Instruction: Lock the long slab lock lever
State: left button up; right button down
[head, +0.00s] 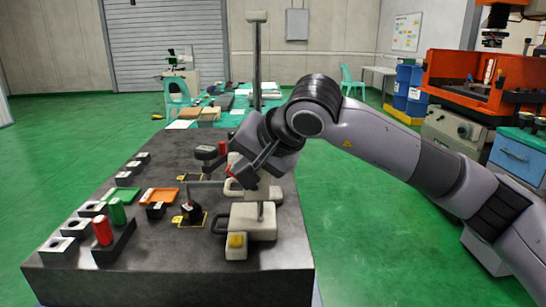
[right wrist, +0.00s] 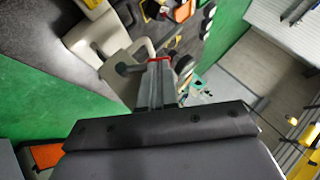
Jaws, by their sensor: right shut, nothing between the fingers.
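My right gripper (head: 232,168) reaches in from the right above the dark slab (head: 150,262), close to a beige clamp-like fixture. Its fingers are shut and empty. I cannot tell which part is the long slab lock lever. My left gripper is out of view.
On the slab's left stand a red cylinder (head: 102,231), a green cylinder (head: 117,212), an orange tray (head: 160,195) and several small blocks. Green floor is free to the right.

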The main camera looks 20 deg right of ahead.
jog(key=shift+w+a+f+n+g+h, duration=0.15)
jog(key=shift+a+n+g+h, duration=0.15)
jog(key=shift+h, duration=0.2)
jog(key=shift+r+p, duration=0.5)
jog(key=shift+r, duration=0.35)
